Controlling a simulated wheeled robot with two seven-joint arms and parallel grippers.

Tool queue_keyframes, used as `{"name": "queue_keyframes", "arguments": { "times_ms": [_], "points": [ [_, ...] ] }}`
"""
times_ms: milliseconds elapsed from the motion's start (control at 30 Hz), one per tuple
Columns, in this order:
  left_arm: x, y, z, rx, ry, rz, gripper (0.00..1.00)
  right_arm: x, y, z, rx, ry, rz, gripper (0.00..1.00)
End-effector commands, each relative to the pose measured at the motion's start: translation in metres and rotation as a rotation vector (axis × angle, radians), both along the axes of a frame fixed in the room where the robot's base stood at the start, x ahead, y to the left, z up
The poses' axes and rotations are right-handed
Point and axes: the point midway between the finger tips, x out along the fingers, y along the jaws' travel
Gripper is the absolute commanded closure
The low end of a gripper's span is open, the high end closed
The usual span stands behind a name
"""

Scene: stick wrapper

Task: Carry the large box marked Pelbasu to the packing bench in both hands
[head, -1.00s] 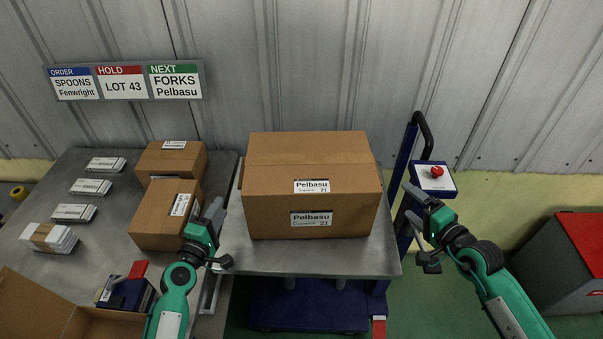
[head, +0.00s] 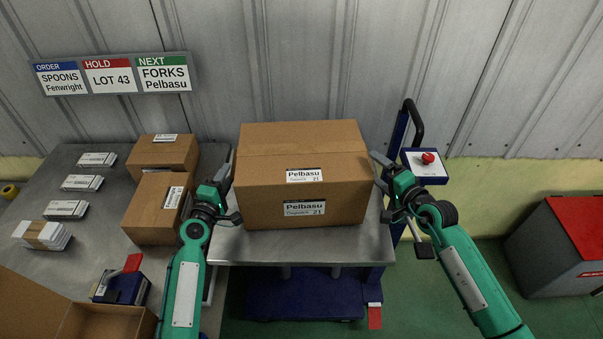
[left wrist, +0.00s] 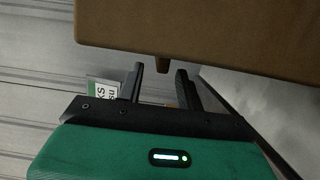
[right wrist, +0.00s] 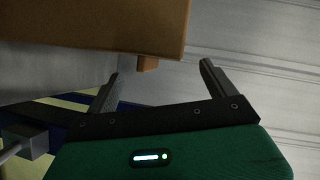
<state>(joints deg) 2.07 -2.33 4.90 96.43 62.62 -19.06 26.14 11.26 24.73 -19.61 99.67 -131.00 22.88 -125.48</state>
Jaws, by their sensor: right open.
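The large brown box marked Pelbasu (head: 304,165) sits upright on a steel-topped blue lift cart (head: 300,252). My left gripper (head: 231,188) is at the box's left side, and my right gripper (head: 379,172) is at its right side. Neither gripper holds anything. The bench (head: 75,220) stands left of the cart.
The bench holds two smaller cartons (head: 158,215), several white packs (head: 82,183), an open carton (head: 105,322) and a dark blue device (head: 125,288). The cart's handle (head: 415,120) and red-button panel (head: 427,165) stand behind my right gripper. A red-topped grey bin (head: 560,250) is at right.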

Motion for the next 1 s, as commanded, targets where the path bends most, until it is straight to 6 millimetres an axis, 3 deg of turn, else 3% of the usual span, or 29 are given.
{"name": "queue_keyframes", "arguments": {
  "times_ms": [100, 300, 733, 900, 1000],
  "points": [
    [0.02, -0.004, 0.001, -0.001, -0.001, 0.0, 0.64, 0.017, 0.01, -0.002, 0.001, -0.001, -0.001, 0.12],
    [0.039, -0.008, 0.0, 0.0, 0.0, -0.001, 0.64, 0.034, 0.02, -0.007, 0.001, 0.001, 0.0, 0.12],
    [0.045, -0.01, 0.0, 0.0, 0.001, 0.0, 0.64, 0.039, 0.023, -0.008, 0.0, 0.0, 0.0, 0.12],
    [0.045, -0.01, 0.0, 0.0, 0.001, 0.0, 0.97, 0.039, 0.023, -0.008, 0.0, 0.0, 0.0, 0.46],
    [0.045, -0.01, 0.0, 0.0, 0.001, -0.001, 1.0, 0.039, 0.023, -0.008, 0.001, 0.001, 0.0, 0.65]
  ]
}}
